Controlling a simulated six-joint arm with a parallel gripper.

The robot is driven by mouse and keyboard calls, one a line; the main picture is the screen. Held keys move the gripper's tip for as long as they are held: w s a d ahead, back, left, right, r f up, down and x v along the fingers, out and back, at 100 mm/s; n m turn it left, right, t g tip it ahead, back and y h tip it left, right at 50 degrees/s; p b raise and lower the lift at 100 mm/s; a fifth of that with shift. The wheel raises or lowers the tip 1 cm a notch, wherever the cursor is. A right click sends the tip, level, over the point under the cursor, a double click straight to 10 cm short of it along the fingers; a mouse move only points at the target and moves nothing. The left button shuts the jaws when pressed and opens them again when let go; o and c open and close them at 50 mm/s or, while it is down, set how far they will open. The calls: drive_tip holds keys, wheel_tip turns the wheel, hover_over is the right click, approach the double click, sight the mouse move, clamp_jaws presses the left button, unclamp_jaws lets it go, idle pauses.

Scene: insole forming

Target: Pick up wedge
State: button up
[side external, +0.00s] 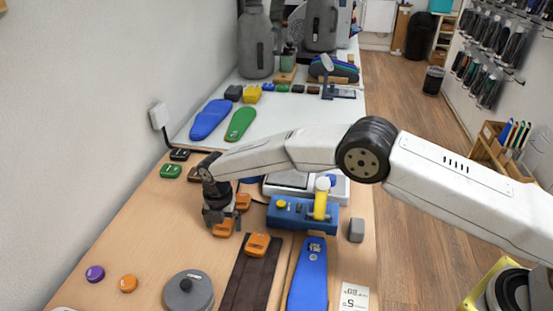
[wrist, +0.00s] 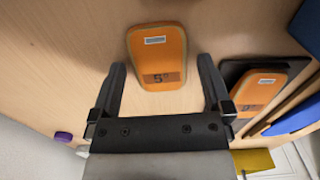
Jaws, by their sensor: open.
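An orange wedge (wrist: 157,50) with a small label and a "5°" mark lies flat on the wooden table, centred between my fingertips in the wrist view. My gripper (wrist: 161,66) is open, pointing down, with a finger on each side of this wedge and a visible gap to each. In the side view my gripper (side external: 221,217) is low over the table, with orange (side external: 222,229) showing at its fingers. A second orange wedge (side external: 256,244) lies on a dark brown strip; a similar one on a dark base shows in the wrist view (wrist: 257,90). Another orange piece (side external: 243,202) is just behind my gripper.
A blue fixture (side external: 290,214) with a yellow handle stands right of my gripper. A blue insole (side external: 308,280) lies in front of it. A grey round weight (side external: 188,291), an orange disc (side external: 128,283) and a purple disc (side external: 95,273) are at the front left.

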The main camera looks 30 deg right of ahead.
sight(224, 226)
drive_tip(key=c, duration=1.3)
drive_tip(key=shift+o, duration=0.2)
drive_tip(key=shift+r, duration=0.1)
drive_tip(key=shift+r, duration=1.65)
drive_tip(key=s+d+r, duration=0.5)
drive_tip(key=s+r, duration=0.4)
drive_tip(key=s, duration=0.4)
drive_tip(key=shift+d+r, duration=0.2)
drive_tip(key=shift+r, duration=0.05)
